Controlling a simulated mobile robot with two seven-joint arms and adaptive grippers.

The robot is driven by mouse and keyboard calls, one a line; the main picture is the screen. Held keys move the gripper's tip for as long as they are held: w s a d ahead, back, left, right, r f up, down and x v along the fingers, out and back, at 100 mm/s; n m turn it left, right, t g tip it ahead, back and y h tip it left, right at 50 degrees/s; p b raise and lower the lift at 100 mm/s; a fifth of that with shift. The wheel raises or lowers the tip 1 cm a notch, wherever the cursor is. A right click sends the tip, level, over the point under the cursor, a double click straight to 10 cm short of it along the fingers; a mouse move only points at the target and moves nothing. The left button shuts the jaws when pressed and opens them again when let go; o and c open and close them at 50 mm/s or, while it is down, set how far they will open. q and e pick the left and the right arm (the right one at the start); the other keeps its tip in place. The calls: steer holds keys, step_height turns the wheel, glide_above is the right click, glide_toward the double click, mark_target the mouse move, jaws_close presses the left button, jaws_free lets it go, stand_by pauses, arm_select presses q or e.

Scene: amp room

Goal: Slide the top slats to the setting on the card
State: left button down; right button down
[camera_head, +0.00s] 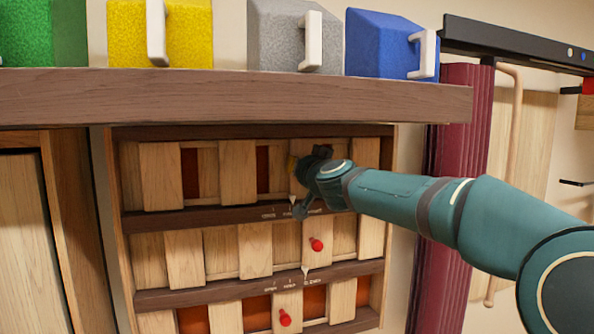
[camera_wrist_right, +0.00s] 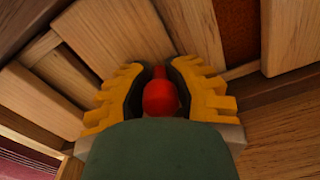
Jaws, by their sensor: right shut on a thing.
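The top row of wooden slats (camera_head: 238,172) has dark red gaps (camera_head: 190,172) between its slats. My right gripper (camera_head: 300,172) is at the right part of this row and hides some of it. In the right wrist view its yellow fingers are shut around a red knob (camera_wrist_right: 160,97) on a slat. The top row's pale pointer (camera_head: 292,200) is near the middle of the small markings on the dark rail (camera_head: 180,218); the words are too small to read. No setting card can be made out. My left gripper is not in view.
Below are a middle slat row with a red knob (camera_head: 316,244) and no red gaps, and a bottom row with another red knob (camera_head: 285,318) and orange-red gaps. A wooden shelf (camera_head: 230,98) with several coloured handled blocks overhangs the slats. A maroon curtain (camera_head: 460,130) hangs right.

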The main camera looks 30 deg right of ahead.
steer(key=d, duration=0.3)
steer(key=shift+s+d+f, duration=0.25)
steer(key=shift+s, duration=0.1)
steer(key=c, duration=1.3)
jaws_free()
steer(key=o, duration=0.5)
steer(key=shift+s+d, duration=0.15)
steer(key=shift+s, duration=0.05)
steer(key=shift+o, duration=0.3)
steer(key=shift+s+d, duration=0.1)
steer(key=shift+s, duration=0.05)
steer(key=v, duration=1.2)
steer(key=shift+a, duration=0.25)
